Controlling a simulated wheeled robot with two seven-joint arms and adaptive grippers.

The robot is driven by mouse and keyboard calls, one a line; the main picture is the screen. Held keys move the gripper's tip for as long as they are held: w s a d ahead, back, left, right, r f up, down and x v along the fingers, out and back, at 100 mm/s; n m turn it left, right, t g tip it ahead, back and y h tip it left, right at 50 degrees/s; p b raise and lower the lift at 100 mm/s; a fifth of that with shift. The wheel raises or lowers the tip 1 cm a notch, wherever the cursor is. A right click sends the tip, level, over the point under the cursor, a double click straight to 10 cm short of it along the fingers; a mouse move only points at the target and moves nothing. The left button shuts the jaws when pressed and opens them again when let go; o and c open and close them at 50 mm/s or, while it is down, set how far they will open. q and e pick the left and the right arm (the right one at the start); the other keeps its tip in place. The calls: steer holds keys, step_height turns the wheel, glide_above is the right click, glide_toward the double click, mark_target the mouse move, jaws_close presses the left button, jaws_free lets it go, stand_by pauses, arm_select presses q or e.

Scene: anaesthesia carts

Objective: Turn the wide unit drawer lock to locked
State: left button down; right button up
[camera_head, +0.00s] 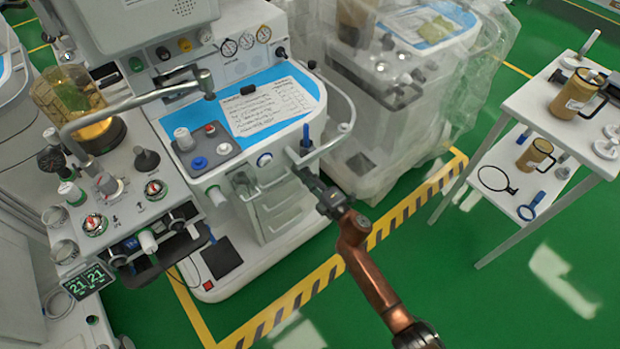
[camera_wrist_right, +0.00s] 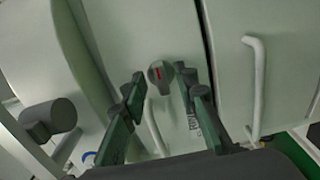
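The wide unit (camera_head: 275,205) is the pale cart with a stack of drawers in the middle of the head view. In the right wrist view, its drawer lock is a small round grey knob (camera_wrist_right: 159,73) with a red mark that looks nearly upright, on a pale front panel. My right gripper (camera_wrist_right: 159,84) is open, with one dark green finger on each side of the knob; I cannot tell whether either touches it. In the head view, my right gripper (camera_head: 304,168) is at the cart's right front corner, and the knob cannot be made out. My left gripper is not in view.
A curved rail (camera_head: 340,128) runs beside my right gripper. White bar handles (camera_wrist_right: 255,85) stand out from the panels near the knob. A plastic-covered cart (camera_head: 410,90) stands behind right. A white side table (camera_head: 540,110) with mugs is at right. Green floor between is clear.

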steer(key=v, duration=1.1)
steer(key=shift+s+d, duration=0.25)
steer(key=shift+s, duration=0.05)
